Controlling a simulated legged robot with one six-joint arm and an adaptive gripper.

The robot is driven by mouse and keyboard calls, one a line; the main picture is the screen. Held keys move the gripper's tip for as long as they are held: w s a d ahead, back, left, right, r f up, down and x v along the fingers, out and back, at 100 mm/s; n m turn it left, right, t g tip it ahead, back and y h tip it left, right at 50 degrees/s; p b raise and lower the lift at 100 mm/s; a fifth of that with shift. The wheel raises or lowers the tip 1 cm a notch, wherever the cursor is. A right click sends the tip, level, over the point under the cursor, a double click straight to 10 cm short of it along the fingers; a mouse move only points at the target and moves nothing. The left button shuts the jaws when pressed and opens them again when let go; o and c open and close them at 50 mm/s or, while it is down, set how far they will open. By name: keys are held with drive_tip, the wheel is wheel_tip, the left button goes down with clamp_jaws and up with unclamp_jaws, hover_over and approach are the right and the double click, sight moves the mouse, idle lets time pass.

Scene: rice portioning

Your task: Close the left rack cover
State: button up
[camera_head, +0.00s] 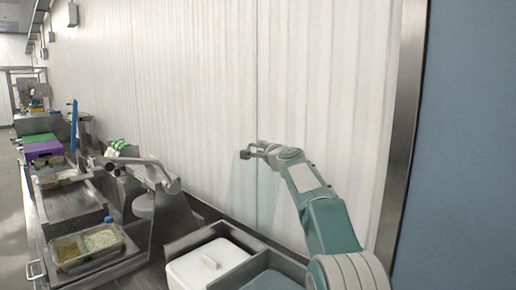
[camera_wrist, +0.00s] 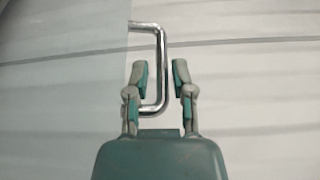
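The rack cover (camera_head: 243,185) is a clear, see-through panel standing raised against the white wall in the head view. In the wrist view the cover (camera_wrist: 65,60) fills the upper left, with a bent metal handle (camera_wrist: 162,65) at its right edge. My gripper (camera_head: 252,152) is at the top of the raised cover. In the wrist view my gripper (camera_wrist: 160,73) is open, with the handle's upright bar between its two fingers. Small gaps show beside the bar, and I cannot tell whether either finger touches it. The cover's lower edge is hard to make out.
Below the cover is a metal rack (camera_head: 186,243) holding a white lidded container (camera_head: 205,268). Food trays (camera_head: 60,252) stand on the counter at the left. A weighing or dispensing arm (camera_head: 150,170) stands behind them. A purple box (camera_head: 43,150) is further back.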

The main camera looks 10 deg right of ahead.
drive_tip(key=shift+x, duration=1.3)
clamp_jaws()
